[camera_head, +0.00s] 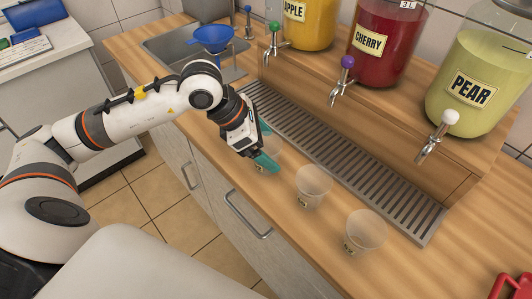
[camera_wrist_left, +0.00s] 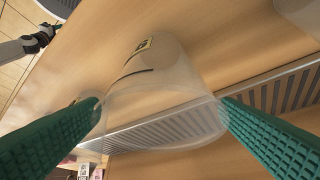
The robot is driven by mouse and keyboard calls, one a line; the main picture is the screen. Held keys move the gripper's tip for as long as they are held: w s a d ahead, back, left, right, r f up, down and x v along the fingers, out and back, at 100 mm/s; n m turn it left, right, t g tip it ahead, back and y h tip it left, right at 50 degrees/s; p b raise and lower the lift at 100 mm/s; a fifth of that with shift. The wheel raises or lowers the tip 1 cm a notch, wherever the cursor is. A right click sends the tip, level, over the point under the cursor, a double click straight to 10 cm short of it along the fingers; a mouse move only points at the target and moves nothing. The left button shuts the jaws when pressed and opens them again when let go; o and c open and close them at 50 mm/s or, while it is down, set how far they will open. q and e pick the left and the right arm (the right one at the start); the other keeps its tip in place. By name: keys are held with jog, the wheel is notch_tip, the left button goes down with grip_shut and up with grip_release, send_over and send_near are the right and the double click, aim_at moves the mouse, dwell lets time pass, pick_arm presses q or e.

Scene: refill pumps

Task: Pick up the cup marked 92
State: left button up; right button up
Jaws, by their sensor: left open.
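A middle clear cup (camera_head: 314,185) and a right clear cup (camera_head: 366,231) stand in a row on the counter. Their tags are too small to read, so I cannot tell which is marked 92.
A slotted drip tray (camera_head: 345,160) runs behind the cups. Above it are taps and apple (camera_head: 303,22), cherry (camera_head: 384,40) and pear (camera_head: 478,85) jars. A blue funnel (camera_head: 212,37) is by the sink. A red object (camera_head: 510,287) is at bottom right.

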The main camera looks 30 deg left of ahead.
pick_arm(q)
jog(key=c, duration=1)
